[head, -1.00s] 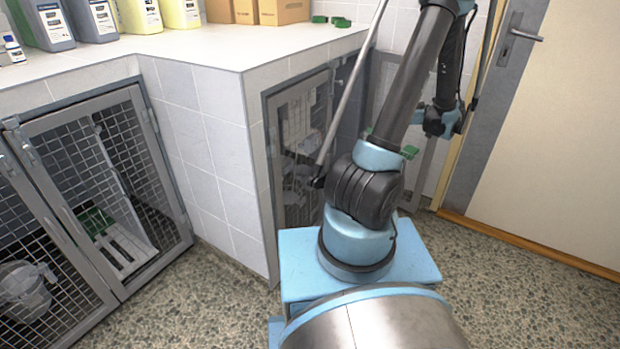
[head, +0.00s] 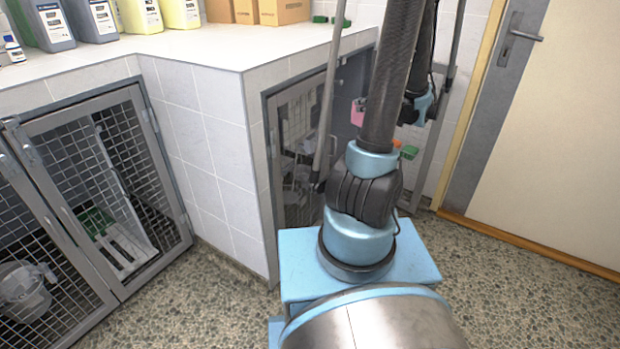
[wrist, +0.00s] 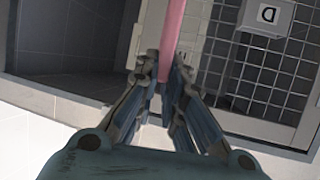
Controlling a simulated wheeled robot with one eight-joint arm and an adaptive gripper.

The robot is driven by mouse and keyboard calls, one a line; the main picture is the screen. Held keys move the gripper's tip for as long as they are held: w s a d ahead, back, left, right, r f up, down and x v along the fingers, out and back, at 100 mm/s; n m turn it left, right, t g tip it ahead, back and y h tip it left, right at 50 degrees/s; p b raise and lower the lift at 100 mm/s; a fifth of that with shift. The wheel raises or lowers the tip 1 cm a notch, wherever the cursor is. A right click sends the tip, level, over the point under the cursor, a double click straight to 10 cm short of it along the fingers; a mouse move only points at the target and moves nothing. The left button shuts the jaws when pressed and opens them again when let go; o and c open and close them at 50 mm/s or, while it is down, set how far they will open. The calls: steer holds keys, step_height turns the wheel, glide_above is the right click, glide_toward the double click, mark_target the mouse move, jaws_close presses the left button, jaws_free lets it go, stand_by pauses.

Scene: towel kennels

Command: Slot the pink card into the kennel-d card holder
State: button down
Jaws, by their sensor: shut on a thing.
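The pink card (wrist: 173,35) is held edge-on between the fingertips of my gripper (wrist: 164,72) in the wrist view and runs up out of the top of that picture. In the head view a bit of the pink card (head: 357,112) shows just left of my arm; the fingers there are mostly hidden behind the arm. A pale block marked D (wrist: 266,16) sits on a wire-mesh kennel door (wrist: 262,75) to the right of the card in the wrist view, apart from it. I cannot make out the holder's slot.
A tiled counter (head: 215,52) with bottles and boxes stands on the left, with mesh kennel doors (head: 105,170) below it. A small green item (head: 408,153) shows right of my arm. A door (head: 560,140) is at the right. The speckled floor is clear.

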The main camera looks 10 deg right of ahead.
steer(key=s+a+r, duration=0.1)
steer(key=a+r, duration=0.3)
steer(key=a, duration=0.4)
steer(key=s+a+r, duration=0.2)
steer(key=a+r, duration=0.2)
steer(key=a, duration=0.5)
steer(key=shift+s+a+r, duration=0.25)
steer(key=shift+r, duration=0.05)
